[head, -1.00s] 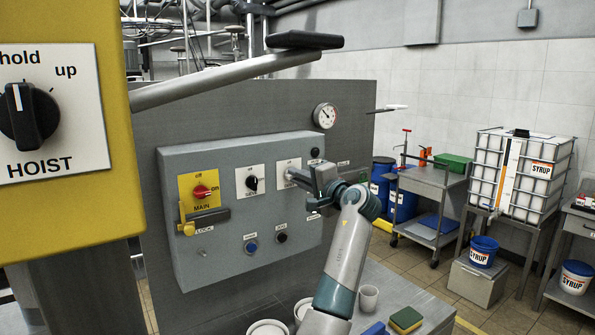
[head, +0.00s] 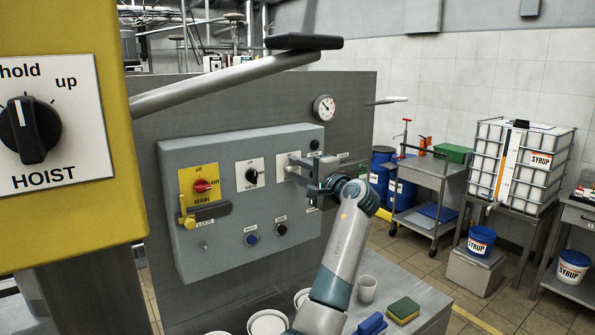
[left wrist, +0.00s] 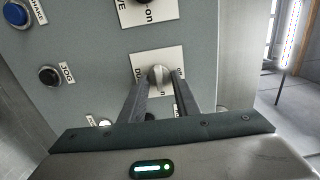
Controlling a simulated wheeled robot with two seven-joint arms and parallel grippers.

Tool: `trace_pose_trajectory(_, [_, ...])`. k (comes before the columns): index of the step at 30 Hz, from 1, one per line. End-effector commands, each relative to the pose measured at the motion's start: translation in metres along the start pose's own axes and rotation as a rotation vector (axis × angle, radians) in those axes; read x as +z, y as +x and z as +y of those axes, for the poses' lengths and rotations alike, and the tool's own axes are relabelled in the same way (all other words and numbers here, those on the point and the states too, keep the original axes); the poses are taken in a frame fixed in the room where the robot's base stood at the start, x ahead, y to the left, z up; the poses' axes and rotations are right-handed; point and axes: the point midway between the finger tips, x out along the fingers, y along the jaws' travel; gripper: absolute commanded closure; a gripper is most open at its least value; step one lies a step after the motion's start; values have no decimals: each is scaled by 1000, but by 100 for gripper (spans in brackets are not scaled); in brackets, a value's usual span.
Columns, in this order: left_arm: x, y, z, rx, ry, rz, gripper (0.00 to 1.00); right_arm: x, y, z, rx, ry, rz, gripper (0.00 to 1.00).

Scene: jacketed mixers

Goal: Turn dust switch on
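A grey control box (head: 200,240) is mounted on a dark grey panel. Its third white switch plate (head: 281,161), right of the one marked SIEVE, has my left gripper (head: 290,169) in front of it. In the left wrist view, a light grey knob (left wrist: 158,78) on a white plate (left wrist: 138,62) sits between the fingertips of my left gripper (left wrist: 157,85). The word "on" shows beside the knob; the plate's name is hidden. The fingers look apart, one on each side of the knob; contact is unclear. My right gripper is not in view.
The red MAIN knob (head: 202,186) on a yellow plate, the black SIEVE knob (head: 251,175), a blue button (head: 251,240) and a black button (head: 281,229) are close by. A yellow HOIST box (head: 100,200) fills the left foreground. A mug (head: 367,289) and sponge (head: 404,310) stand below.

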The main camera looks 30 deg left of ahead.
Motion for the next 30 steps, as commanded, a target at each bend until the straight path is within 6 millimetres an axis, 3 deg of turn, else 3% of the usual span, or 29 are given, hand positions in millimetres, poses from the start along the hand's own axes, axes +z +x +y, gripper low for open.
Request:
trace_pose_trajectory(14, [-1,-9,2,1,-2,1,72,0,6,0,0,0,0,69])
trace_pose_trajectory(20, [0,-34,4,0,-3,1,72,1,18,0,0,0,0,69])
trace_pose_trajectory(30, [-1,-101,5,1,-3,2,72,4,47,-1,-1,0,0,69])
